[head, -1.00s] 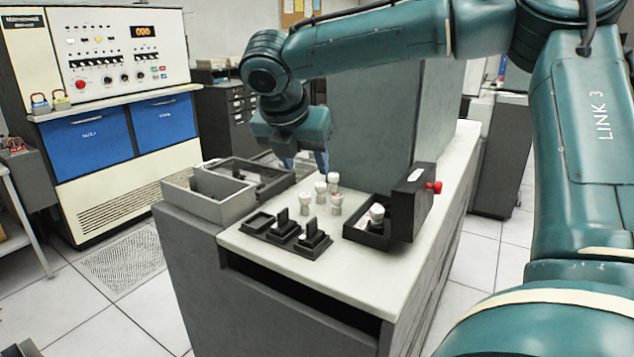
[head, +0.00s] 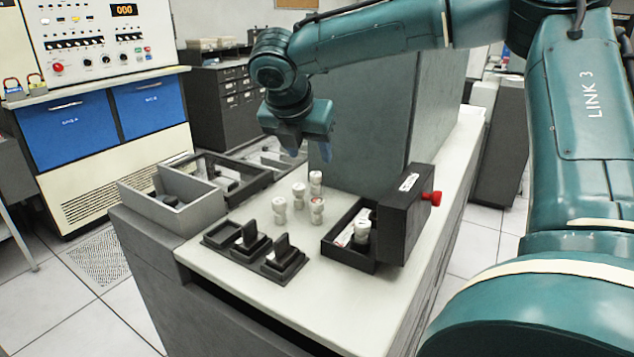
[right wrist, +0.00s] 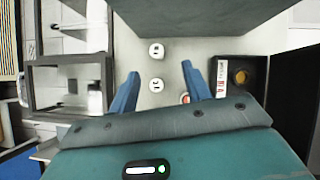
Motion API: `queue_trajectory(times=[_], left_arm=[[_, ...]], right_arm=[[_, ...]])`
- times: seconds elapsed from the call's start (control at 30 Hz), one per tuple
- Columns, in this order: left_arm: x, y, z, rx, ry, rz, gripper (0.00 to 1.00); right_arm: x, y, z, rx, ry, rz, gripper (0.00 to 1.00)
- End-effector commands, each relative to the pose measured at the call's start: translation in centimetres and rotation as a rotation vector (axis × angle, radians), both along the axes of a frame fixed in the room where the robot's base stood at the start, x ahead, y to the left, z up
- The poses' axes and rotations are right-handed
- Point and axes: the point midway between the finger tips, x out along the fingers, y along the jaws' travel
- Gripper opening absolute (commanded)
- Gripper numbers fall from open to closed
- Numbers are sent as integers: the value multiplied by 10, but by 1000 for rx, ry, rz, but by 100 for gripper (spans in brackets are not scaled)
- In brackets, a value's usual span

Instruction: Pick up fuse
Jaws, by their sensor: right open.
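Several white, knobbed fuses stand upright on the pale counter top in the head view: one at the left (head: 279,210), one in the middle (head: 298,195), one at the back (head: 315,182) and one at the right (head: 317,208). My right gripper (head: 308,150) points down above and behind them, open and empty. In the right wrist view its blue fingers (right wrist: 160,70) are spread, with a fuse (right wrist: 156,85) showing between them and another (right wrist: 156,50) beyond. My left gripper is not in view.
An open black box (head: 335,246) with a red-knobbed lid (head: 405,215) holds another white-topped piece (head: 362,228). Black switch-like holders (head: 284,262) stand in front. Grey (head: 205,214) and black (head: 262,181) trays lie left. A tall grey-green cabinet (head: 365,130) stands behind.

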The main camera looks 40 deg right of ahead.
Motion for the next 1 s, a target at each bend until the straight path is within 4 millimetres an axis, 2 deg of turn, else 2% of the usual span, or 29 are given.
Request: queue_trajectory(times=[0.03, 0.1, 0.37, 0.67, 1.0], left_arm=[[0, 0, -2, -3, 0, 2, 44], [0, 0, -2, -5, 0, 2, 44], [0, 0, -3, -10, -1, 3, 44], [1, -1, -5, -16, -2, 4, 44], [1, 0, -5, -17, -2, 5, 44]], right_arm=[[2, -6, -11, 0, 4, -2, 48], [5, -11, -21, 1, 3, -2, 48], [11, -21, -39, -2, 1, -1, 48], [24, -34, -77, 0, 3, -2, 48], [26, -38, -83, -1, 0, 1, 48]])
